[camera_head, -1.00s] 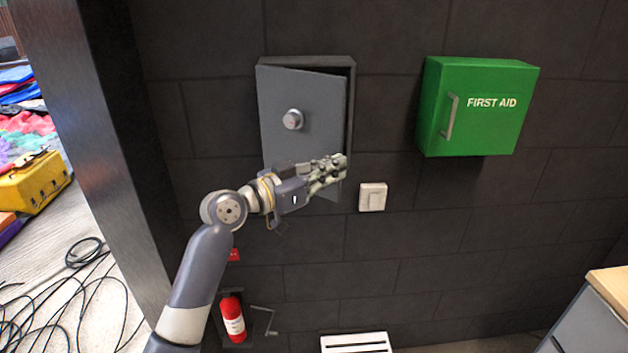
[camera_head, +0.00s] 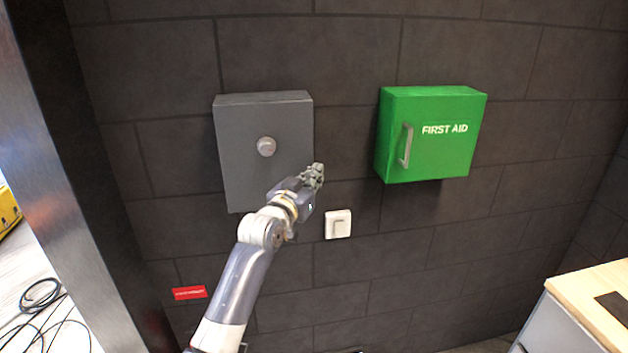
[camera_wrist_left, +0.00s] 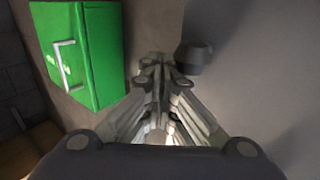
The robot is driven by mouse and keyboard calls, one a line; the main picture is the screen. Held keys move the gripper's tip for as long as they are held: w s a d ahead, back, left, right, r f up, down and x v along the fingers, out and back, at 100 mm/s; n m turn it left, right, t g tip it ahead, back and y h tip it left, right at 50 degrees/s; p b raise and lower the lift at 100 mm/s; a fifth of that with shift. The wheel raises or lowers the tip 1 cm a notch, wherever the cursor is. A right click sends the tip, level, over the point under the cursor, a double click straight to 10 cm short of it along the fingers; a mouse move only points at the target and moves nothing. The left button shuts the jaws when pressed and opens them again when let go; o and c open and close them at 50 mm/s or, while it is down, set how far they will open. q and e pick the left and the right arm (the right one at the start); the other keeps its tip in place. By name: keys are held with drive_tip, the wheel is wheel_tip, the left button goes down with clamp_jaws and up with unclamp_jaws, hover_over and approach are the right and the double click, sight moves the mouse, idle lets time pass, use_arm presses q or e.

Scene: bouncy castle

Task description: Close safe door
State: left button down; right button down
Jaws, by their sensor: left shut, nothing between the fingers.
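The grey safe (camera_head: 309,97) is mounted on the dark block wall. Its door (camera_head: 240,150) with a round knob (camera_head: 266,146) looks flush with the body in the head view, with no gap showing. My left gripper (camera_head: 316,172) is at the lower right edge of the door, fingers shut and empty. It covers the door's lower right corner, so contact there cannot be told. In the left wrist view the shut fingers (camera_wrist_left: 160,75) are close to a grey surface (camera_wrist_left: 250,70) and a dark round knob (camera_wrist_left: 193,57). My right gripper is not in view.
A green first aid box (camera_head: 430,135) hangs to the right of the safe. A white switch (camera_head: 338,224) is below and right of the gripper. A metal-edged pillar (camera_head: 60,170) stands left, and a wood-topped cabinet (camera_head: 590,300) at lower right.

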use_arm(q)
drive_tip(key=shift+w, duration=0.65)
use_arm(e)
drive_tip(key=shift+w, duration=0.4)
